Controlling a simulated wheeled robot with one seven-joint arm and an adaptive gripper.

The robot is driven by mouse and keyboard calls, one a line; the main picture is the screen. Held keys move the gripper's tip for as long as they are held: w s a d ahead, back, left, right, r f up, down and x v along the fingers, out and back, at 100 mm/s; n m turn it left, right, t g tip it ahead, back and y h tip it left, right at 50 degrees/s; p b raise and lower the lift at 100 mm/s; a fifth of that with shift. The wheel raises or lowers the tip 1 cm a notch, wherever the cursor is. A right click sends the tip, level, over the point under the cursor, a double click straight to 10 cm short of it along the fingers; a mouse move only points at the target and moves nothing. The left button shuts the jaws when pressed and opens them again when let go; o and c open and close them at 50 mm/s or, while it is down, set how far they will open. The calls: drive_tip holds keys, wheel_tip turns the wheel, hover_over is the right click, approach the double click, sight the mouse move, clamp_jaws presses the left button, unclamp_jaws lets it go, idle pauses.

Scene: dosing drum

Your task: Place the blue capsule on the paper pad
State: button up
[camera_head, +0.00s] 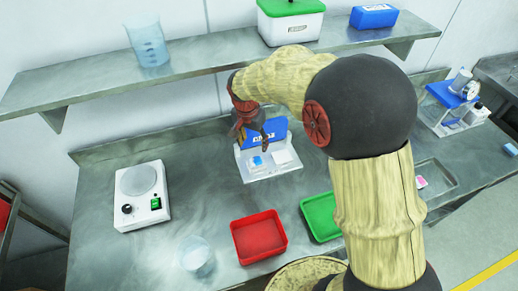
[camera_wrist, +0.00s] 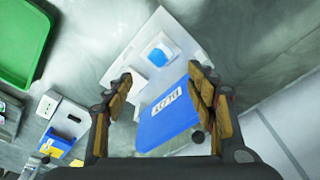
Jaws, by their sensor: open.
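A small blue piece, probably the blue capsule (camera_head: 256,161), sits on a white square on the near left of a white stand (camera_head: 262,177). It also shows in the wrist view (camera_wrist: 160,54), up between and beyond my fingertips. A second white square, possibly the paper pad (camera_head: 283,157), lies to its right on the same stand. In the wrist view, a white patch below the blue piece is partly hidden by my left finger. My gripper (camera_head: 252,136) is open and empty above the stand, in front of its blue lettered panel (camera_wrist: 167,117). No contact with the blue piece shows.
A red tray (camera_head: 258,237) and a green tray (camera_head: 321,216) lie nearer on the bench. A white hotplate (camera_head: 142,195) and a clear beaker (camera_head: 195,254) stand left. A shelf (camera_head: 100,83) overhangs the back. A blue-and-white device (camera_head: 455,95) stands right.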

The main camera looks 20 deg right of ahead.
drive_tip(key=s+d+r+n+t, duration=0.15)
drive_tip(key=s+r+n, duration=0.25)
drive_tip(key=s+r, duration=1)
drive_tip(key=s+r+n+t+y, duration=0.1)
drive_tip(key=s+r+n+t, duration=0.2)
drive_tip(key=s, duration=1)
drive_tip(key=shift+r+n, duration=0.45)
drive_tip(key=shift+n, duration=0.55)
drive_tip(key=shift+s+f, duration=0.1)
drive_tip(key=shift+f+b, duration=0.15)
drive_tip(key=shift+b, duration=0.15)
